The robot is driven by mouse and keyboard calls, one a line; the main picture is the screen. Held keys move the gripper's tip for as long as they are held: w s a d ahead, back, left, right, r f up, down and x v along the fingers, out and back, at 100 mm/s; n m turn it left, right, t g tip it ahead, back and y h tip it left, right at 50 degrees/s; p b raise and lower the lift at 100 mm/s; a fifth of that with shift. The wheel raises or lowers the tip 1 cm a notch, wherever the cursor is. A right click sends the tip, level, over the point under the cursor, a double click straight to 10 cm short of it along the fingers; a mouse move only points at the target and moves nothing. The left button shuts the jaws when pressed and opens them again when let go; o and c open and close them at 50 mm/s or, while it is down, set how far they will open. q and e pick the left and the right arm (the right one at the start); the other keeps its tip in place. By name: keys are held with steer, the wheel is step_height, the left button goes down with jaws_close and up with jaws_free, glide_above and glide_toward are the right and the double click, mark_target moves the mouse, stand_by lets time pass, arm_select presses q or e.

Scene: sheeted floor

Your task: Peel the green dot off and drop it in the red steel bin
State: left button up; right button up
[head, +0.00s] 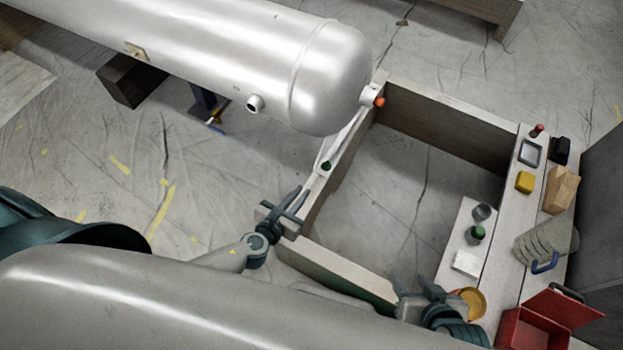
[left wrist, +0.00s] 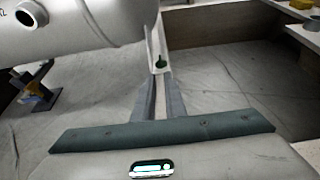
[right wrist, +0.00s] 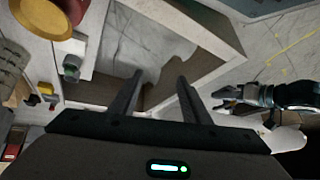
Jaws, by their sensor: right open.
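A small dark green dot (head: 327,165) sits on a pale strip along the left beam, below the tank's end. It also shows in the left wrist view (left wrist: 160,62), just beyond the fingertips. My left gripper (head: 286,212) is over that beam, short of the dot and apart from it. Its fingers stand close together, and whether they hold anything is unclear.
A large grey tank (head: 220,50) lies above left, with an orange-tipped fitting. The right-hand bench (head: 505,245) carries a yellow block (head: 525,182), a clear container (head: 540,243), a yellow round pot (head: 471,302) and a green-topped jar (head: 475,234). Open floor shows inside the frame.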

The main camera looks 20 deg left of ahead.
arm_select(q)
steer(key=b, duration=0.2)
glide_toward(326, 163)
steer(key=shift+w+d, duration=0.15)
steer(key=b+x, duration=0.2)
steer(key=x, duration=0.4)
steer(key=shift+w+f, duration=0.2)
steer(key=shift+w, duration=0.05)
steer(key=shift+w+d+f+b, duration=0.1)
steer(key=shift+w+f+b, duration=0.1)
steer(key=shift+w+b, duration=0.25)
steer(key=shift+w, duration=0.15)
arm_select(e)
steer(key=w+a+r+t+y, duration=0.3)
steer(key=w+a+r+t, duration=0.2)
steer(key=w+r+t, duration=0.1)
step_height(326, 163, up, 2)
steer(key=shift+w+a+r+t, duration=0.15)
steer(key=shift+w+a+t, duration=0.2)
steer(key=shift+t, duration=0.25)
arm_select(q)
jaws_close()
steer(key=shift+r+p, duration=2.55)
steer(key=shift+p, duration=0.1)
arm_select(e)
steer(key=shift+r, duration=2.55)
arm_select(q)
steer(key=shift+r+p, duration=2)
arm_select(e)
steer(key=shift+r, duration=1.95)
